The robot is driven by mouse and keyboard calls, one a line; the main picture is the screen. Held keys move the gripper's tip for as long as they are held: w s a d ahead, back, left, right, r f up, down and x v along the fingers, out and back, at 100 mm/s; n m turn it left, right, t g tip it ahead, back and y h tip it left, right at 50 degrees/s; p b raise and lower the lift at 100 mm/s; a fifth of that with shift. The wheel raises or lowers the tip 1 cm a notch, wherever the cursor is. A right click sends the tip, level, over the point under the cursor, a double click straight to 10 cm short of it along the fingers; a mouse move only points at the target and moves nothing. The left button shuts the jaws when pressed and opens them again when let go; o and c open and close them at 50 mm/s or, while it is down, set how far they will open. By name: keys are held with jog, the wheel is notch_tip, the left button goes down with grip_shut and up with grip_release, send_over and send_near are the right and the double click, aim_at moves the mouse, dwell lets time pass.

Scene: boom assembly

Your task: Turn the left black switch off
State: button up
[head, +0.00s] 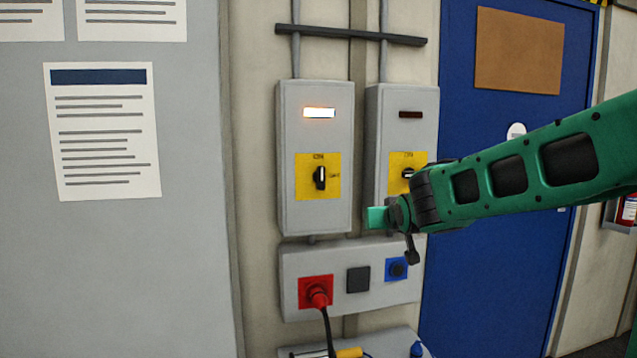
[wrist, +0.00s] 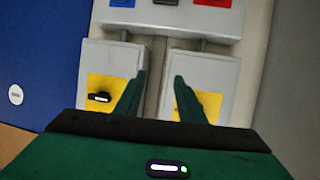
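The left black switch (head: 319,177) is on a yellow plate on the left grey box (head: 290,215). Its handle stands upright, toward the ON label, and the lamp (head: 319,113) above it is lit. My gripper (head: 378,217) is lower right of this switch, in front of the right box, apart from the switch. In the wrist view, which is upside down, my gripper (wrist: 160,78) shows two green fingers with a gap between them, empty. The left switch's yellow plate (wrist: 210,103) is partly behind the right finger there; its knob is hidden.
The right box (head: 376,110) has a similar switch (head: 408,173), turned sideways, with a dark lamp (head: 411,115). Below is a socket panel (head: 290,255) with a red plug (head: 319,297) and cable. A blue door (head: 470,270) is at right. The space before the left box looks clear.

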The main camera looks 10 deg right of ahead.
aim_at(322, 177)
jog(key=w+a+r+n+t+y, duration=0.2)
jog(key=w+a+r+t, duration=0.3)
jog(key=w+a+r, duration=0.5)
jog(key=w, duration=0.2)
jog(key=w+f, duration=0.1)
jog(key=w, duration=0.5)
jog(key=shift+w+a+f, duration=0.1)
jog(key=shift+a+f, duration=0.05)
jog(key=shift+a, duration=0.15)
